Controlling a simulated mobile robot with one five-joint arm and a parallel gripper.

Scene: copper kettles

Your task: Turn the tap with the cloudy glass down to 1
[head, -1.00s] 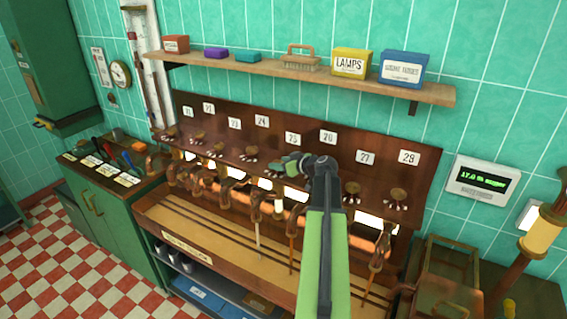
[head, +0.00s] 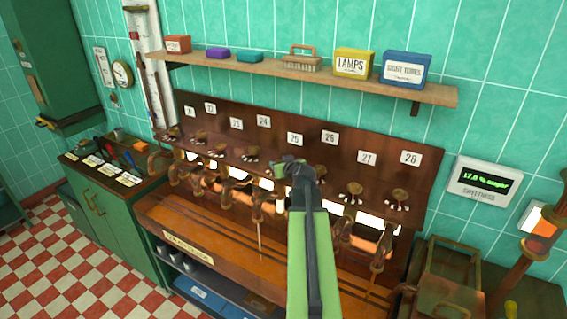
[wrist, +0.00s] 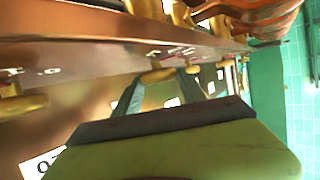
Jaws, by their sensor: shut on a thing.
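My gripper (head: 286,168) is at the copper panel (head: 375,142), just below the number 25 plate (head: 294,139). In the wrist view its two teal fingers close around a small brass tap handle (wrist: 157,75). Each tap has a brass knob, such as those under number 27 (head: 354,188) and number 28 (head: 400,195), above small white marks that I cannot read. Lit sight glasses show between the copper fittings, such as one left of my arm (head: 265,183) and one at the right (head: 372,221). My arm hides part of the row. I cannot tell which glass is cloudy.
A shelf (head: 290,73) with boxes and a brush runs above the panel. A wooden trough (head: 225,230) lies below the taps. A green cabinet (head: 120,205) with tools stands left, and a copper-framed case (head: 450,280) stands right.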

